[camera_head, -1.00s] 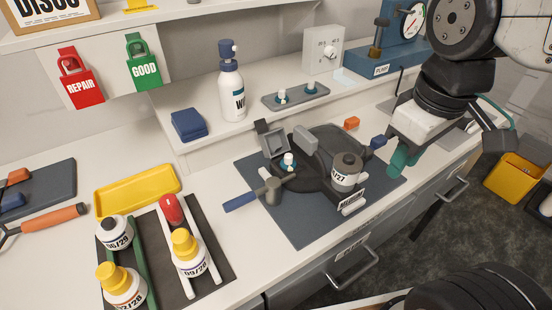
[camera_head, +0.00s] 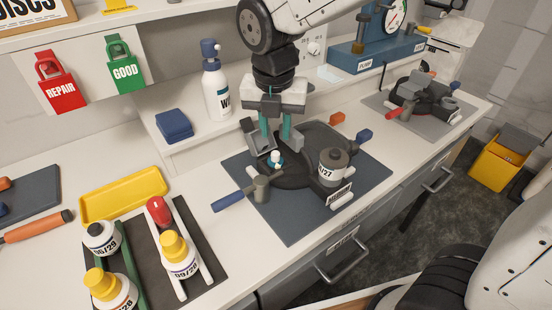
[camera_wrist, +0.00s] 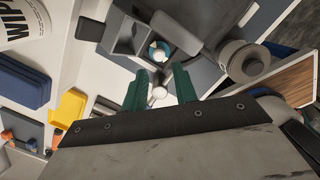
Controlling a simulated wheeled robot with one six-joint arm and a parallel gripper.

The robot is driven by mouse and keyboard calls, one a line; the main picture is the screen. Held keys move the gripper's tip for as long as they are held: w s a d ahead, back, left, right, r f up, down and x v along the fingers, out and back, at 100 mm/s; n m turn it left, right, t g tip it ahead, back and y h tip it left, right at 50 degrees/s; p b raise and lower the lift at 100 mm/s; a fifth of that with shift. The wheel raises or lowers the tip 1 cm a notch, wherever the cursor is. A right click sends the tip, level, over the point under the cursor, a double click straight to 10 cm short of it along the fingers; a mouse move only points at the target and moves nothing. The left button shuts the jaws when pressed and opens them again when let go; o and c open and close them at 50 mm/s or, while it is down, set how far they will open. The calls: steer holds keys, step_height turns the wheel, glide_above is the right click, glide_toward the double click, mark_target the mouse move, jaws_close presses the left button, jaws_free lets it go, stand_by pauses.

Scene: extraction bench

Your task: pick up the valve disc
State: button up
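The valve disc (camera_head: 276,160) is a small teal disc with a white knob, seated on the dark round fixture (camera_head: 296,178). In the wrist view a teal-and-white round piece, which looks like the disc (camera_wrist: 158,50), lies just beyond the fingertips beside a grey square frame. My gripper (camera_head: 275,140) points down over the fixture, its two green fingers apart with nothing held between them. The fingertips are slightly above and behind the disc in the head view.
A grey square frame (camera_head: 258,137), a blue-handled lever (camera_head: 230,200) and a grey-capped jar (camera_head: 333,165) crowd the fixture. A white bottle (camera_head: 216,90) stands behind left. A yellow tray (camera_head: 122,193) and several bottles lie left. A second fixture (camera_head: 412,95) sits at right.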

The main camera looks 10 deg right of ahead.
mark_target(275, 152)
steer(key=f, duration=0.6)
steer(key=shift+w+f, duration=0.3)
steer(key=shift+w, duration=0.1)
jaws_close()
